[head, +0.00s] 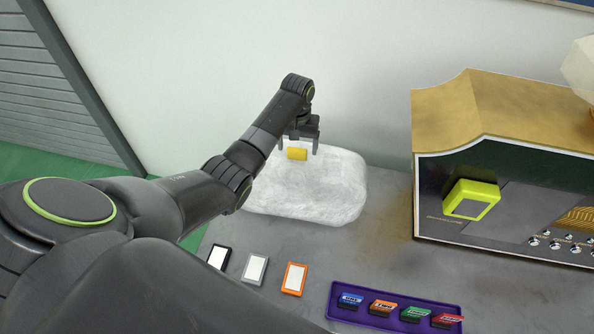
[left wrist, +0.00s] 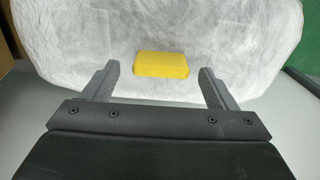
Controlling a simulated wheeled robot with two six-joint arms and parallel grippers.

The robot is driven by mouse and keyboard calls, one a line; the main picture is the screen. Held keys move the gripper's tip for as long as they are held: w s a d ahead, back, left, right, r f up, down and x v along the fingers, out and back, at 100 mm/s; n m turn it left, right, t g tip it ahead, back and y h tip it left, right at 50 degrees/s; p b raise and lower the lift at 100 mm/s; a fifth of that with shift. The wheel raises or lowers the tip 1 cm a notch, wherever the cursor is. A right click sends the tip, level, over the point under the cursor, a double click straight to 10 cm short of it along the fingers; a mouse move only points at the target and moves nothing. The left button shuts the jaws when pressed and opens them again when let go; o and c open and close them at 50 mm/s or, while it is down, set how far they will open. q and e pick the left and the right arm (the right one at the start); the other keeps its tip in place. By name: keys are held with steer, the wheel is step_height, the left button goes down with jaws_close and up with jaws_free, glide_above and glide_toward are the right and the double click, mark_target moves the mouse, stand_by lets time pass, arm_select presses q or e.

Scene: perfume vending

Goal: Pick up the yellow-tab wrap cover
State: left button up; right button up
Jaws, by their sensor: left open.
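The white wrap cover (head: 325,194) lies as a crumpled, puffy piece at the back of the grey table. Its yellow tab (head: 297,154) stands out near its upper left in the head view. In the left wrist view the yellow tab (left wrist: 161,64) sits in front of the white wrap (left wrist: 95,35), centred between my fingers and slightly beyond their tips. My left gripper (head: 298,146) is open, with one finger on each side of the tab and nothing visibly held. My right gripper is not in view.
A gold-roofed vending box (head: 500,110) with a lime-framed panel (head: 470,200) stands at the right. A purple tray (head: 395,319) holds several coloured pieces at the front. Black, grey and orange framed cards (head: 294,278) lie front left. The wall is close behind the wrap.

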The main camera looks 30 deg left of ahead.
arm_select(q)
steer(key=shift+f, duration=1)
steer(key=c, duration=1.4)
